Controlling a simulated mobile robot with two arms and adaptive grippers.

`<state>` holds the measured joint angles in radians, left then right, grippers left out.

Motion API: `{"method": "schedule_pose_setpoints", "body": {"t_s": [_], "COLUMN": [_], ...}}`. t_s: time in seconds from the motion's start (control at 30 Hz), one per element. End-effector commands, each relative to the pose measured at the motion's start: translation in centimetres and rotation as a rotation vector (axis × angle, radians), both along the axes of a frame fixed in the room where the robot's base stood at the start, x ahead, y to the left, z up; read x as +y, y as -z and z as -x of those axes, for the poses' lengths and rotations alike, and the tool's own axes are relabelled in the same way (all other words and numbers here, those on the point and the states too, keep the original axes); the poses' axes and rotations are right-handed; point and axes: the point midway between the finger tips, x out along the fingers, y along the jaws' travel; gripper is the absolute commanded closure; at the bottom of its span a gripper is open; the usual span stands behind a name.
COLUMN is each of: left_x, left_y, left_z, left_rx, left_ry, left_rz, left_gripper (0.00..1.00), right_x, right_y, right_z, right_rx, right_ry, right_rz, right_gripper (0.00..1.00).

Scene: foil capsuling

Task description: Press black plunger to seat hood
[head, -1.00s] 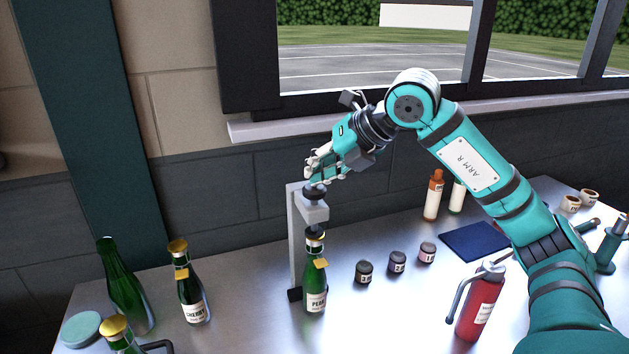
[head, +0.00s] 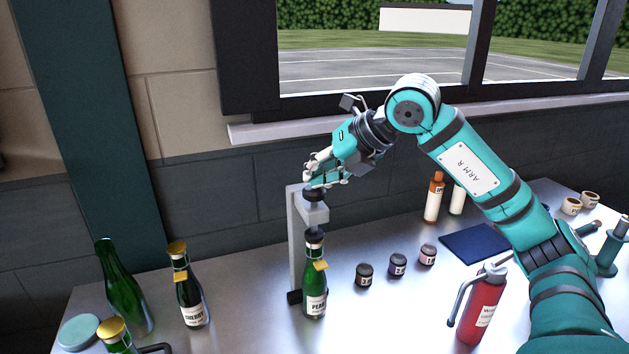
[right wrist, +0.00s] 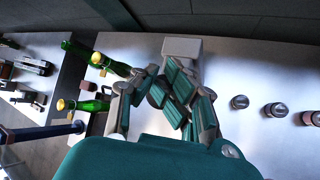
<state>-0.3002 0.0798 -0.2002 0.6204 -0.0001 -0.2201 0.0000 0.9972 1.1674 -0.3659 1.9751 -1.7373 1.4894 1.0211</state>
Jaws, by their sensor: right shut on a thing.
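The grey press stand (head: 294,240) stands on the metal table, and its arm reaches over the green PERRY bottle (head: 314,280). The black plunger (head: 313,195) sticks up through the press arm. The bottle is upright, with its top directly under the plunger's lower end; a small gold tab (head: 320,265) shows on its neck. Little of the hood on its top shows. My right gripper (head: 323,175) is at the plunger's top, shut on it; the fingers partly hide it. The right wrist view shows the fingers (right wrist: 158,80) close together over the press. My left gripper is not in view.
Left of the press stand a CHERRY bottle (head: 188,290), a plain green bottle (head: 123,290) and a gold-topped bottle (head: 117,338). Right are several small dark jars (head: 397,264), a blue mat (head: 474,242) and a red bottle (head: 480,308). A window wall is behind.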

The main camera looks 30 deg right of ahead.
Motion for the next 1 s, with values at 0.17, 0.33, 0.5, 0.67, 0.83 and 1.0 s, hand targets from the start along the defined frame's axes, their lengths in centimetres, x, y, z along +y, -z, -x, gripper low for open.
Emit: {"method": "schedule_pose_setpoints", "body": {"t_s": [0.17,0.33,0.5,0.67,0.83,1.0], "left_x": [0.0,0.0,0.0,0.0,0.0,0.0], "left_y": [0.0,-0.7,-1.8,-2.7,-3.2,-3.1], "left_z": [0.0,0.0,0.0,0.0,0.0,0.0], "left_rx": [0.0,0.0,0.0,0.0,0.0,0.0], "left_ry": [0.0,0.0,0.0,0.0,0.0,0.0], "left_rz": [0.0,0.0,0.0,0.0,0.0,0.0], "left_gripper": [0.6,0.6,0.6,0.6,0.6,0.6], "right_x": [0.3,0.4,0.3,0.3,0.3,0.2], "right_y": [0.7,-0.1,-1.4,-2.5,-3.3,-3.2], "right_z": [0.2,0.2,0.2,0.1,0.1,0.1], "right_rx": [0.022,0.02,0.015,0.01,0.007,0.005], "right_ry": [-0.01,-0.01,-0.008,-0.006,-0.004,-0.003], "right_rz": [0.003,0.002,0.002,0.001,0.001,0.0], "right_gripper": [1.0,1.0,1.0,1.0,1.0,1.0]}}
